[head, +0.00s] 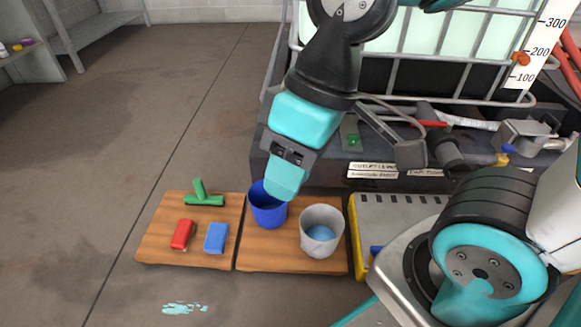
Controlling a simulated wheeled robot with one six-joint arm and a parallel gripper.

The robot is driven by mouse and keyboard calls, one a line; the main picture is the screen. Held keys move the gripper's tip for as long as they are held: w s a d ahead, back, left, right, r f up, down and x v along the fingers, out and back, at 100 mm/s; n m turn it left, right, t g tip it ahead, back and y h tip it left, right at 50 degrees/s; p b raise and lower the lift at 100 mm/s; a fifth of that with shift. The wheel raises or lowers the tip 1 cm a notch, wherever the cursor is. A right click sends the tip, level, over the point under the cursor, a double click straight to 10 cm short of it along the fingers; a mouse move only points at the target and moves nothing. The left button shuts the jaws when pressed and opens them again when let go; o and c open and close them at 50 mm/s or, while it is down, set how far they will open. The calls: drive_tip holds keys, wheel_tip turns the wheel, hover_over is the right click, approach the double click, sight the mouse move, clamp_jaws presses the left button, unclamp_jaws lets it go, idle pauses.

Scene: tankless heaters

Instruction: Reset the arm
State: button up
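My gripper (287,178) hangs from my arm in the upper middle of the head view, its teal fingers pointing down. It is just above and in front of the right rim of a blue cup (263,213), partly covering it. The fingers show from the side, so whether they are open or shut cannot be told. I see nothing clearly held. A grey cup (322,241) with blue contents stands to the right of the blue cup. Both stand on the right wooden board (268,260).
The left wooden board (165,235) carries a green T-shaped piece (203,199), a red block (181,234) and a blue block (216,237). A caged tank (460,45) with a valve ledge stands behind at right.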

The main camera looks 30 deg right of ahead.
drive_tip(key=shift+s+r, duration=0.1)
drive_tip(key=shift+s, duration=0.05)
wheel_tip(320, 180, up, 46)
drive_tip(key=p, duration=4.6)
